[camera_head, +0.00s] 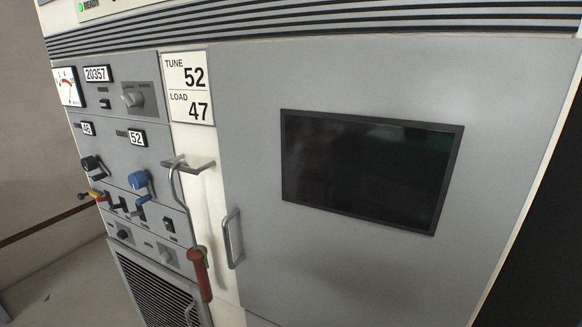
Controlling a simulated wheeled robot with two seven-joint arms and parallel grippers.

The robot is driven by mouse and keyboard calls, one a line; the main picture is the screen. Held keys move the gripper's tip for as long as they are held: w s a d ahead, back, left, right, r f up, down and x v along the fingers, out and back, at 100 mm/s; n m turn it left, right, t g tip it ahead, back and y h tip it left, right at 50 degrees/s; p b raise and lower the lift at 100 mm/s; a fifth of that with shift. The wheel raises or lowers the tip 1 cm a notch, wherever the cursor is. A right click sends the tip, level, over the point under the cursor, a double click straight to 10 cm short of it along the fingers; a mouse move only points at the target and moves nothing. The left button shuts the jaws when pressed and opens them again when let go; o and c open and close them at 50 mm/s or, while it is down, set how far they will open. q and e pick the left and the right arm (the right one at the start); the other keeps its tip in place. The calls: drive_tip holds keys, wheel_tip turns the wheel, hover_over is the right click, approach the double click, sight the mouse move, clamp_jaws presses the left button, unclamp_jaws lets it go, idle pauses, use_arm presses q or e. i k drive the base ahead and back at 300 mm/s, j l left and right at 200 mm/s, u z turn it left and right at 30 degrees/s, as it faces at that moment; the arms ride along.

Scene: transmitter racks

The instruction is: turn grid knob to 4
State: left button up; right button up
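I cannot read which knob is labelled grid. A grey rotary knob (133,97) sits on a dark panel at the upper left of the rack. A small black knob (122,235) and a light grey knob (165,256) sit on the lower left panel. Their labels and pointer settings are too small to read. Neither of my grippers shows in the head view, and nothing is seen touching these knobs.
A black crank (94,167) and a blue crank (139,180) stick out between the knobs. A red lever (201,277), a metal handle (178,182) and a door handle (233,238) also protrude. A grey door with a dark window (368,170) fills the right.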

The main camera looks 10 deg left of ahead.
sight(165, 257)
drive_tip(key=u, duration=1.35)
drive_tip(key=j, duration=0.15)
drive_tip(key=i, duration=0.05)
